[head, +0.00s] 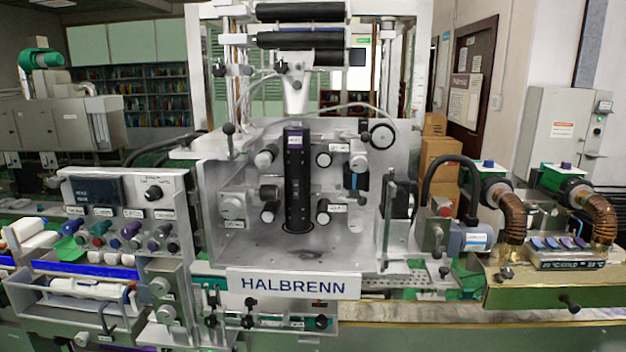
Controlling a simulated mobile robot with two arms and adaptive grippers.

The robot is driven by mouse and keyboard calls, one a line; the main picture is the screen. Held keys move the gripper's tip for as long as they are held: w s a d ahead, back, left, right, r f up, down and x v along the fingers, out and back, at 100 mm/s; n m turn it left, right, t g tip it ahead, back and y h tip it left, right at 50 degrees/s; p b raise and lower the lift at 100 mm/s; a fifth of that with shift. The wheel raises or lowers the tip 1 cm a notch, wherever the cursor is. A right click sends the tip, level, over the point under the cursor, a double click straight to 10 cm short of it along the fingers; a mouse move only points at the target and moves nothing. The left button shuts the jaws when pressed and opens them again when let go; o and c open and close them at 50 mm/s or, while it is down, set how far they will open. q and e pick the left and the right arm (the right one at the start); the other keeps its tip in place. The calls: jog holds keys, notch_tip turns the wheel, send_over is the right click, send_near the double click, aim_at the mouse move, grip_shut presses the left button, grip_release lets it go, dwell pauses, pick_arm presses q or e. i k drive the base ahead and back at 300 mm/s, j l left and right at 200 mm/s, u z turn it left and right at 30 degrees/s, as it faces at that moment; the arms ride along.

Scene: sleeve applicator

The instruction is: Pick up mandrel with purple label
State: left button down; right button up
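A tall black upright cylinder (299,190) stands in the middle of the machine's pale open bay. A small purple-tinted label (295,142) is near its top. It looks like the mandrel, but the label text is too small to read. Its lower end sits in a dark round opening in the bay floor. Rollers and knobs flank it on both sides. Neither of my grippers is in view, so nothing shows as held.
A control panel (118,193) with coloured knobs stands at left, above a rack of white rolls (85,288). The HALBRENN plate (293,284) is along the bay's front edge. Copper-coloured hoses (512,228) and a green bench (545,295) are at right. The bay's front is open.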

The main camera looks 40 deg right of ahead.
aim_at(296, 150)
jog(key=z, duration=1.05)
jog(key=l, duration=0.15)
